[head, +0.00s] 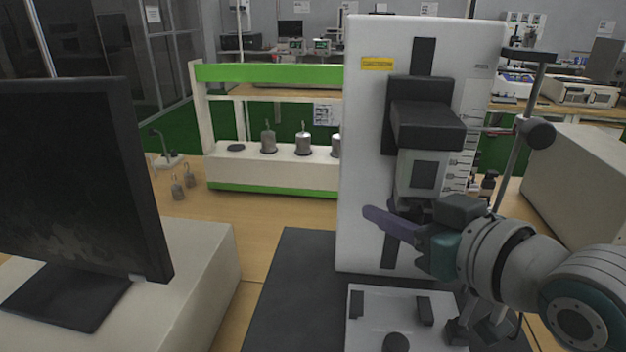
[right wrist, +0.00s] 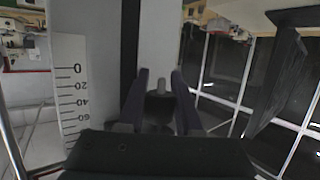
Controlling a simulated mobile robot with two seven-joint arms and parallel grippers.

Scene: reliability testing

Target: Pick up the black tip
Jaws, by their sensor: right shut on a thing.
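The black tip (right wrist: 160,108) is a small dark piece below the machine's grey vertical head, seen between my right gripper's fingers in the right wrist view. In the head view it is mostly hidden by the gripper. My right gripper (head: 388,221) reaches in from the right with its purple fingers at the lower end of the head. It is shut on the black tip, one finger on each side in the right wrist view (right wrist: 160,82). The tip still appears to be at the machine head; I cannot tell whether it is attached. My left gripper is not in view.
The tall white testing machine (head: 375,120) with a scale stands on a dark mat (head: 290,280). Its white base plate (head: 375,330) lies below my gripper. A monitor (head: 75,180) is at left. A green and white rack (head: 270,185) with metal weights stands behind. A thin stand (head: 512,150) rises at right.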

